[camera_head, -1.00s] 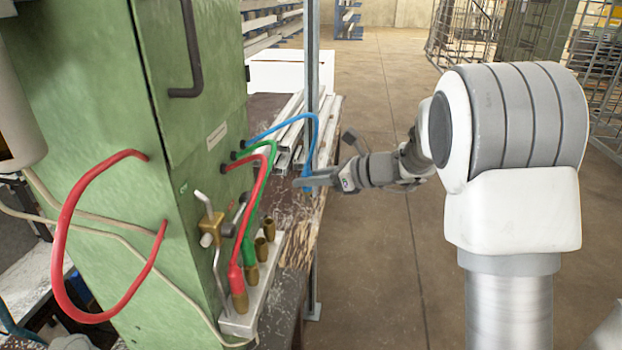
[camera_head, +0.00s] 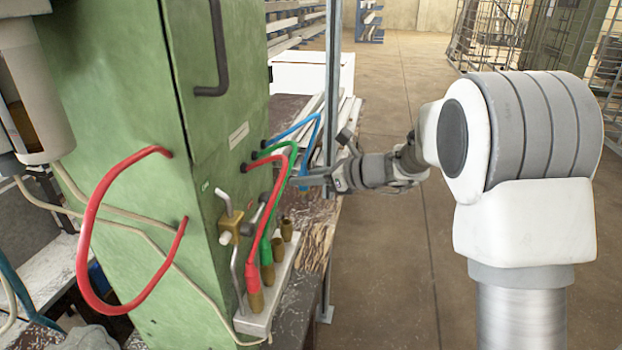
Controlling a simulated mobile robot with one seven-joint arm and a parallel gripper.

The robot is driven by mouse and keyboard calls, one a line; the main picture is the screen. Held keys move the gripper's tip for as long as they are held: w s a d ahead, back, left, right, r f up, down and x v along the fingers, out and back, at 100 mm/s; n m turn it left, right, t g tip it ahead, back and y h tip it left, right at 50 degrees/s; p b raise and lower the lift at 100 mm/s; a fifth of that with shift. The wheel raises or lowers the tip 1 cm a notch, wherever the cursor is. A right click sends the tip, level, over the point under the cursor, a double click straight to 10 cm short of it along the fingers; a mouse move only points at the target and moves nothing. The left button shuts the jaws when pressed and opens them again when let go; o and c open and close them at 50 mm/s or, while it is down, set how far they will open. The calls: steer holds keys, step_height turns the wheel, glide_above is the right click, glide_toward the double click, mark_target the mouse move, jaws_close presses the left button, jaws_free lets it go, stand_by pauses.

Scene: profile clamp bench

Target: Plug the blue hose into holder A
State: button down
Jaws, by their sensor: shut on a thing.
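The blue hose (camera_head: 317,128) leaves the green cabinet, arcs right and bends down to my gripper (camera_head: 308,182). My gripper is shut on the blue hose near its lower end, above and behind the holder block; its fingertips reach close to the green hose. The pale holder block (camera_head: 283,290) carries a row of brass holders. The red hose (camera_head: 262,215) is in the nearest holder (camera_head: 255,300) and the green hose (camera_head: 279,190) in the second (camera_head: 268,273). The third holder (camera_head: 279,249) and the farthest holder (camera_head: 287,229) are empty. I cannot read which is holder A.
The green cabinet (camera_head: 120,80) stands left of the holders, with a brass valve (camera_head: 232,230) and a red hose loop (camera_head: 85,240). A grey post (camera_head: 333,80) rises just behind my gripper. Open floor (camera_head: 400,270) lies to the right.

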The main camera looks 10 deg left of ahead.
steer(key=a, duration=0.8)
steer(key=shift+w+a, duration=0.35)
steer(key=shift+a, duration=0.05)
stand_by(0.7)
